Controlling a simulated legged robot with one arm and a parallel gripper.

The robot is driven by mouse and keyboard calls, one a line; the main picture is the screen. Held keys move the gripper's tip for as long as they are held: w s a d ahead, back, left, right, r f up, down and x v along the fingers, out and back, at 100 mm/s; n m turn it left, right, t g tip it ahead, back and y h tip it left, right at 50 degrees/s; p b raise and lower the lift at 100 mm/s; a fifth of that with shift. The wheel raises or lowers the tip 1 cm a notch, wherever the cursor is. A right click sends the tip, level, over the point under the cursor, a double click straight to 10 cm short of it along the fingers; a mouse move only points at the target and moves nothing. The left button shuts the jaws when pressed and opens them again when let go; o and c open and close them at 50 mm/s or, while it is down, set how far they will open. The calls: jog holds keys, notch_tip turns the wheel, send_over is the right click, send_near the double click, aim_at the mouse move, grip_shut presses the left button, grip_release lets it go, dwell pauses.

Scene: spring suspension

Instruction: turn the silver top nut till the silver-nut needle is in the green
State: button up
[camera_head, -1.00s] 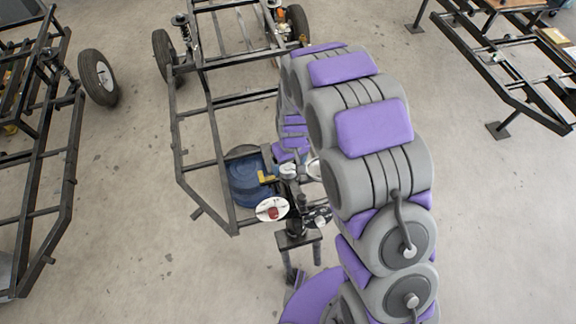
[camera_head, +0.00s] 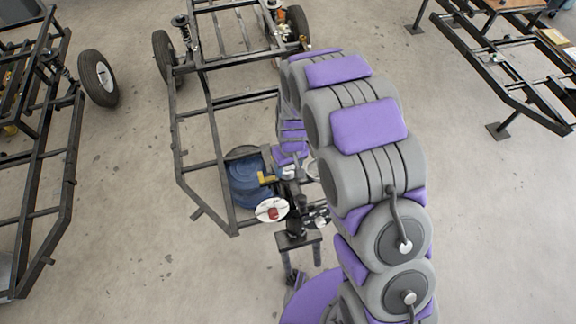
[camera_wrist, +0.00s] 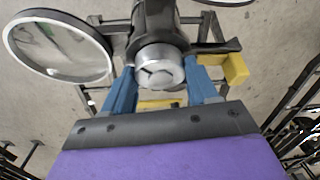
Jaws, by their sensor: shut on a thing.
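The silver top nut (camera_wrist: 160,68) is in the upper middle of the wrist view, on the end of a dark cylindrical body. My gripper (camera_wrist: 161,88) has its two blue fingers on either side of the nut, shut on it. In the head view my gripper (camera_head: 290,171) is small and partly hidden by my arm. A round gauge with a silver rim (camera_wrist: 60,46) stands left of the nut in the wrist view. A white disc with a red centre (camera_head: 272,210) is below the gripper in the head view.
A yellow piece (camera_wrist: 236,69) sticks out right of the nut, close to the right finger. A blue round object (camera_head: 247,186) lies beside the stand (camera_head: 296,240). Black chassis frames (camera_head: 205,150) stand around. Open concrete floor (camera_head: 120,220) lies to the left.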

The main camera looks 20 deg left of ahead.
aim_at(290, 168)
jog(key=shift+c, duration=0.8)
jog(key=shift+m+p, duration=0.35)
jog(key=shift+m, duration=0.05)
jog(key=o, duration=1.1)
jog(key=shift+c, duration=0.2)
notch_tip(290, 168, up, 17)
jog(key=p, duration=0.1)
jog(key=shift+w+d+r, duration=0.15)
jog(key=shift+w, duration=0.1)
